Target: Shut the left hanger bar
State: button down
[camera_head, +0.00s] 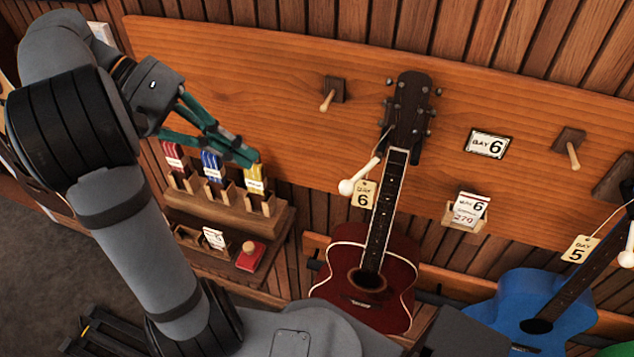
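The left hanger (416,148) holds a dark red ukulele (366,282) by its neck on the orange wooden wall board. Its hanger bar (370,168) is a thin pale rod ending in a white knob (347,187). The bar juts out to the lower left of the neck, not across its front. A "6" tag (364,195) hangs beside it. My gripper (248,158) has teal fingers that converge at their tips, with nothing seen between them. It is left of the knob and apart from it, in front of the card rack.
A wooden rack (228,205) with red, blue and yellow packets is below my gripper. Wooden pegs (328,98) (573,152) stick out from the board. A blue ukulele (540,305) hangs at right by a "5" tag (580,249). The board between gripper and knob looks clear.

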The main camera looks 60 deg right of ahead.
jog(key=s+d+f+n+b, duration=0.5)
jog(key=s+b, duration=0.1)
jog(key=s, duration=0.4)
jog(key=shift+s+f, duration=0.3)
jog(key=shift+w+r+n, duration=0.1)
jog(key=shift+n, duration=0.2)
